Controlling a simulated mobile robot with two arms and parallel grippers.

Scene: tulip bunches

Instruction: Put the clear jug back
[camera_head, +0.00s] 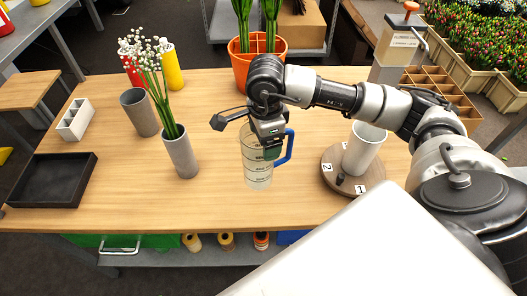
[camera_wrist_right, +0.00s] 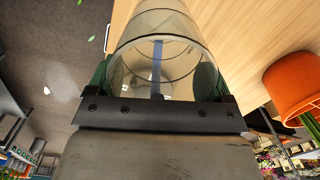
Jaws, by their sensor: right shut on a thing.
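The clear jug (camera_head: 256,172) has dark measuring marks and a blue handle (camera_head: 286,148) on its right side. It is upright at the middle front of the wooden table (camera_head: 225,212). I cannot tell whether its base touches the table. My right gripper (camera_head: 271,148) is shut on the jug from above, near its rim. In the right wrist view the jug (camera_wrist_right: 158,22) sits between the two green-padded fingers (camera_wrist_right: 163,80), with its blue handle behind the clear wall. My left gripper is not in view.
A grey vase (camera_head: 182,157) with white flowers stands left of the jug, with another grey vase (camera_head: 139,112) behind it. A black tray (camera_head: 52,180) is at far left. A round board (camera_head: 335,165) labelled 1 and 2 bears a white vase (camera_head: 363,148). An orange pot (camera_head: 258,68) stands behind.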

